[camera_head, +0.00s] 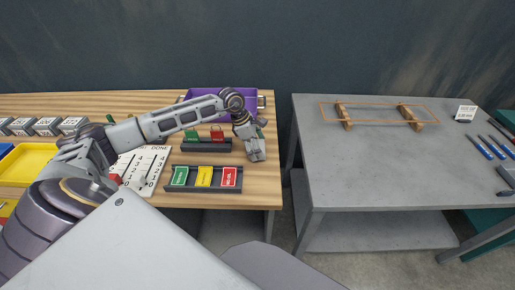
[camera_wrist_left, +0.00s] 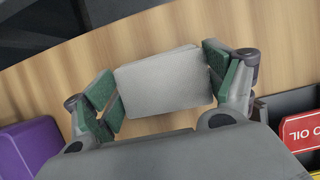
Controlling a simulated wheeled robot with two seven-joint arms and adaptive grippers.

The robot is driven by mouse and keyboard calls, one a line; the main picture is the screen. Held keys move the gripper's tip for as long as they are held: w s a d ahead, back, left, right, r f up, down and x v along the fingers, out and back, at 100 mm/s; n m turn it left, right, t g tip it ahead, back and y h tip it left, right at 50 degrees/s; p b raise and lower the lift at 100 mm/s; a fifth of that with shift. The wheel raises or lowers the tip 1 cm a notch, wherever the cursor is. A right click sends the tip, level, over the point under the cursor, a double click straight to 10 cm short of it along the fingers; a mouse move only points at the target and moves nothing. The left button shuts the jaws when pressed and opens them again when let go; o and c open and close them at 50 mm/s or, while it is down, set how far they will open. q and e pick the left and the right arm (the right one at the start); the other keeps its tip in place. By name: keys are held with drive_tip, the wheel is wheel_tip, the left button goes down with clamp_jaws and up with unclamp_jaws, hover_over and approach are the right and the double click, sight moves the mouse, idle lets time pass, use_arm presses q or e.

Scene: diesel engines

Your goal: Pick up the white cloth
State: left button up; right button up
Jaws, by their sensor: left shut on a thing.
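The white cloth (camera_wrist_left: 165,82) looks like a folded, pale grey-white pad in the left wrist view. It lies between the green-padded fingers of my left gripper (camera_wrist_left: 162,92), which is shut on it. In the head view my left gripper (camera_head: 250,145) points down at the right end of the wooden table (camera_head: 262,193). The cloth is hard to tell apart from the gripper there. I cannot tell whether the cloth touches the tabletop. My right gripper is not in view.
A purple bin (camera_head: 222,97) stands behind the gripper. A tray of green, yellow and red cards (camera_head: 204,177) lies in front, with another card holder (camera_head: 205,145) to the left. A gap separates the grey table (camera_head: 375,160), whose middle is clear.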

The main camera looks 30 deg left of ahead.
use_arm(q)
drive_tip(key=shift+r+b, duration=0.35)
drive_tip(key=shift+r, duration=4.65)
drive_tip(key=o, duration=0.3)
drive_tip(key=shift+c, duration=1)
drive_tip(key=shift+s, duration=0.1)
